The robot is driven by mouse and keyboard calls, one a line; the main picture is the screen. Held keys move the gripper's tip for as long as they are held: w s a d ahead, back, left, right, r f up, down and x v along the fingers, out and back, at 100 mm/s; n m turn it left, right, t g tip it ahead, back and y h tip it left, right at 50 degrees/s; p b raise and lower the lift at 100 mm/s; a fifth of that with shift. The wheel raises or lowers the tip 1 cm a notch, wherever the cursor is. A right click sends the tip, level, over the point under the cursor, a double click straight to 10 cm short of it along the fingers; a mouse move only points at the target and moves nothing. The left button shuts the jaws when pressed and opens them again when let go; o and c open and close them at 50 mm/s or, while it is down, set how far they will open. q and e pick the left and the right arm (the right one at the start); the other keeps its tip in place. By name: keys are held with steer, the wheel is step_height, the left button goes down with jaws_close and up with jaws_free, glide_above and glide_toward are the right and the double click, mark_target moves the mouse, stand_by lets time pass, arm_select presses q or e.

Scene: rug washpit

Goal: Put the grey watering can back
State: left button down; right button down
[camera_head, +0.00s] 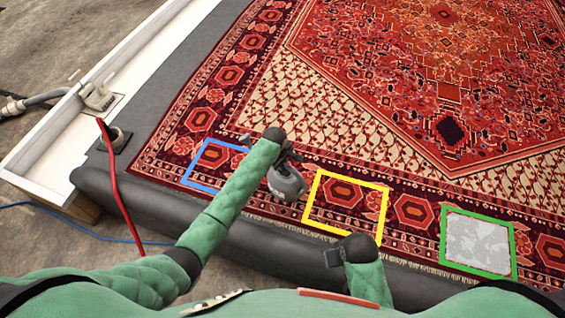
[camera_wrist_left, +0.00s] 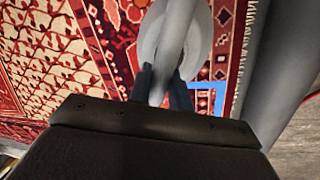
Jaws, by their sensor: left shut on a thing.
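The grey watering can (camera_head: 286,182) is at the rug's near border, between the blue frame (camera_head: 190,181) and the yellow frame (camera_head: 342,231). My left gripper (camera_head: 289,158) is shut on it, and my forearm partly covers the blue frame. In the left wrist view the can's grey handle (camera_wrist_left: 176,42) runs between the two dark fingers (camera_wrist_left: 160,88), with its round body behind. A corner of the blue frame (camera_wrist_left: 220,88) shows beside it. I cannot tell whether the can touches the rug. My right gripper (camera_head: 335,257) is low in front; its jaws are unclear.
A green frame (camera_head: 441,240) around a pale grey patch (camera_head: 478,242) lies at the right. The patterned red rug (camera_head: 390,90) is otherwise clear. A dark padded edge (camera_head: 270,243) runs along the front. A red hose (camera_head: 120,190) and a white ledge (camera_head: 60,132) are at the left.

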arm_select(q)
steer(key=shift+f, duration=0.2)
arm_select(e)
steer(key=shift+f, duration=0.4)
arm_select(q)
steer(key=c, duration=1.3)
jaws_free()
steer(key=shift+f, duration=0.1)
arm_select(e)
steer(key=shift+w+r, duration=0.1)
steer(key=shift+r, duration=0.05)
steer(key=shift+a, duration=0.1)
